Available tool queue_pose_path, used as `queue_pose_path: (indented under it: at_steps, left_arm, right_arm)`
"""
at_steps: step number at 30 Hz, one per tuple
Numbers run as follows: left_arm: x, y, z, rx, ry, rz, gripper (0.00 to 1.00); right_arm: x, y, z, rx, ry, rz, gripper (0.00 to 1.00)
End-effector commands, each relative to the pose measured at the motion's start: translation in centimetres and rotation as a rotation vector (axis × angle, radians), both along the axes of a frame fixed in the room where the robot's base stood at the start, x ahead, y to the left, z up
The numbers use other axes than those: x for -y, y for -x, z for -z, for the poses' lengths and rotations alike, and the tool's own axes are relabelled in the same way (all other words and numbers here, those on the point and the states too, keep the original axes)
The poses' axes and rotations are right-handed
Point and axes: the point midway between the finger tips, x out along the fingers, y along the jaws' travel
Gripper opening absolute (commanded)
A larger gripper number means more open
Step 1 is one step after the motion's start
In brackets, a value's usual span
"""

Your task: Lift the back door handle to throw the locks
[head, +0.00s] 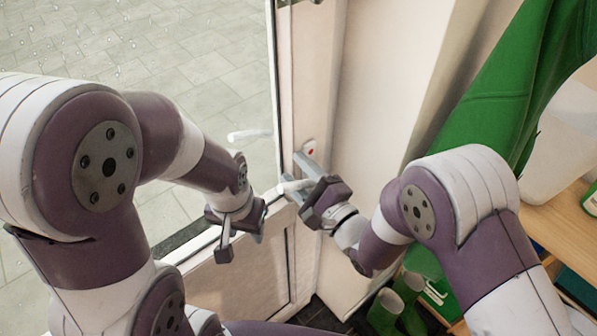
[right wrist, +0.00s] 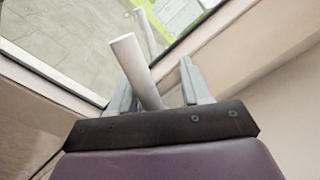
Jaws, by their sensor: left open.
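The back door (head: 308,70) has a glass upper pane and a pale frame. Its white lever handle (head: 296,186) sticks out from the frame at the height of my grippers. My right gripper (head: 293,172) is at the handle with its fingers apart. In the right wrist view the handle (right wrist: 135,65) passes between the two grey fingers, closer to the left one, with a gap to the right one. My left gripper (head: 243,238) is open and empty, to the left of the handle, in front of the lower door panel. The handle's base is partly hidden by my right gripper.
A small plate with a red mark (head: 310,151) sits on the frame above the handle. A green garment (head: 490,110) hangs at the right, green boots (head: 385,308) stand below it, and a wooden shelf (head: 560,225) is at the far right. Paving shows through the glass.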

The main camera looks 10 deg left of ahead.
Motion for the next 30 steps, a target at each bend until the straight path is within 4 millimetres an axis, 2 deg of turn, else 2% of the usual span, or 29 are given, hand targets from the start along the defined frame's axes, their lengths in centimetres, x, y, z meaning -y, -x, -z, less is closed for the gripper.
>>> queue_pose_path:
  at_steps: [5,8,22,30]
  left_arm:
    - [0.0,0.0,0.1,0.000,0.000,0.000,0.45]
    - [0.0,0.0,0.5,0.000,0.000,0.000,0.45]
    - [0.0,0.0,2.4,0.000,0.000,0.000,0.45]
    - [0.0,0.0,2.5,0.000,0.000,0.000,0.45]
  right_arm:
    - [0.3,0.2,0.0,0.003,-0.002,0.001,0.45]
    - [1.3,0.9,0.2,0.002,-0.001,0.003,0.45]
    - [8.7,7.2,0.9,0.000,0.001,0.005,0.45]
    - [9.7,8.2,0.8,0.000,0.000,0.000,0.45]
